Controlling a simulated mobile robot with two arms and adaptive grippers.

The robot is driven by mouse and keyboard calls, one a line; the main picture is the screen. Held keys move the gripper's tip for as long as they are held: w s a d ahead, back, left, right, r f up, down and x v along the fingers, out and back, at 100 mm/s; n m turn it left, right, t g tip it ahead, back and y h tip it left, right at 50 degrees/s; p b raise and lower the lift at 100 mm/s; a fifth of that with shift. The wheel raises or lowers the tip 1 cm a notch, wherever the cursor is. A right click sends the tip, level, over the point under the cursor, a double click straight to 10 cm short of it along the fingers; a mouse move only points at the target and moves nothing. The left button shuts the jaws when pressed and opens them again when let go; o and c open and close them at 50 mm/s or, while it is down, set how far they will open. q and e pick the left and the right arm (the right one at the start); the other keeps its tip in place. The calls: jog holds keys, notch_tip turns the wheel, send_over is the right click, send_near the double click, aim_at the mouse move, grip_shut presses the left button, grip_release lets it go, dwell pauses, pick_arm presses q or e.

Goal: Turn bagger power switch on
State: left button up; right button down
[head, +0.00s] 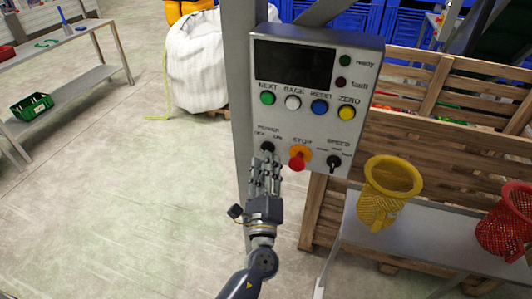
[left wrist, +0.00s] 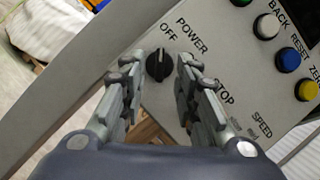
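The bagger's grey control box (head: 370,118) stands on a metal post. Its black power switch (head: 267,147) is a small round knob at the lower left, under the POWER, OFF and ON labels. My left gripper (head: 265,166) is just below the switch, pointing up at it. In the left wrist view the switch (left wrist: 158,66) shows between the two open fingertips (left wrist: 163,70), with a gap on each side. Its ridge stands roughly upright there, near the OFF label. The ON label is hidden in that view by a finger. My right gripper is not in view.
The red stop button (head: 298,158) and black speed knob (head: 334,161) sit right of the switch. Coloured buttons and a dark screen (head: 293,65) are above. A yellow net basket (head: 385,190) and a red one (head: 508,226) stand lower right.

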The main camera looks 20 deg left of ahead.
pick_arm(q)
jog(key=x, duration=0.2)
jog(key=shift+w, duration=0.25)
grip_shut()
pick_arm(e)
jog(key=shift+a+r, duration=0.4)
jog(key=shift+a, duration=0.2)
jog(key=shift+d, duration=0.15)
